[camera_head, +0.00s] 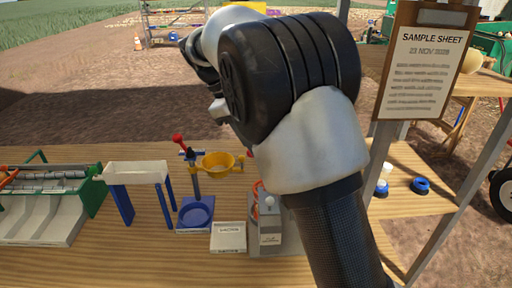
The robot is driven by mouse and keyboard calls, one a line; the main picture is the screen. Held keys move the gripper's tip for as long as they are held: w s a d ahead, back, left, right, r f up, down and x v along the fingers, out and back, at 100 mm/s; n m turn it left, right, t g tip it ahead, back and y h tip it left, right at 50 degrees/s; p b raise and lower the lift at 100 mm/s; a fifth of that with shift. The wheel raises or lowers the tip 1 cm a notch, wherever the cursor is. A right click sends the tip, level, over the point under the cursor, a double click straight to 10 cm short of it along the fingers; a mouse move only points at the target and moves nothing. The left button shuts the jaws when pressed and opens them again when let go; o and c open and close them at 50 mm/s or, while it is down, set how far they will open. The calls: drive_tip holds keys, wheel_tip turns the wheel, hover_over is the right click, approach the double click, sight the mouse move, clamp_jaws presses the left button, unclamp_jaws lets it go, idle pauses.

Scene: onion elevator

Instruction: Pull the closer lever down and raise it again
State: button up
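A lever with a red knob (179,139) rises at a tilt from a blue stand (193,222) on the wooden table. A yellow bowl (221,163) is held beside it on the same stand. To its right, a grey box (267,236) with a label carries a pale knob (269,202) and orange-red parts. A small red bit (250,153) shows behind it at my arm's edge. I cannot tell which lever is the closer one. My gripper (204,78) is mostly hidden behind my arm, above and beyond the levers; its fingers do not show clearly.
A white tray (137,173) on blue legs and a green-sided roller machine (50,190) stand left. A small labelled white block (229,237) lies beside the grey box. A sample sheet clipboard (424,65) hangs on a post at right.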

wheel_tip(320, 180, up, 9)
drive_tip(key=w+a+m+t+y, duration=0.1)
drive_tip(key=a+m+t+y, duration=0.1)
drive_tip(key=a+y, duration=0.15)
drive_tip(key=shift+y, duration=0.25)
drive_tip(key=b+x, duration=0.3)
drive_tip(key=x, duration=1.4)
drive_tip(key=shift+s+d+f, duration=0.1)
drive_tip(key=shift+s+d, duration=0.05)
clamp_jaws()
